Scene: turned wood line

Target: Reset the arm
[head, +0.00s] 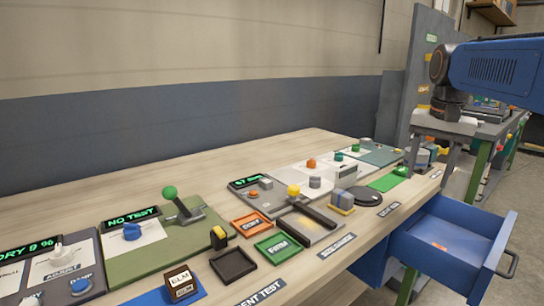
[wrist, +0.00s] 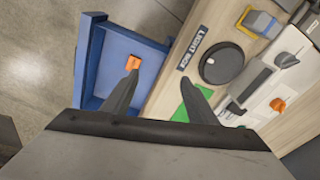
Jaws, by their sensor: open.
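My gripper (wrist: 168,76) shows in the wrist view with its two dark fingers spread apart and nothing between them. It hangs above the edge between an open blue drawer and the wooden bench top. My blue arm (head: 500,72) reaches in from the upper right of the head view. I cannot clearly make out the fingers there. The blue drawer (head: 448,243) stands pulled out from the bench front.
The wooden bench (head: 100,197) carries a green lever panel (head: 165,238), an orange tray (head: 251,224), a dark tray (head: 233,264), a green tray (head: 278,248) and several knobs. A round black disc (wrist: 221,63) sits near the drawer. Floor beside the drawer is clear.

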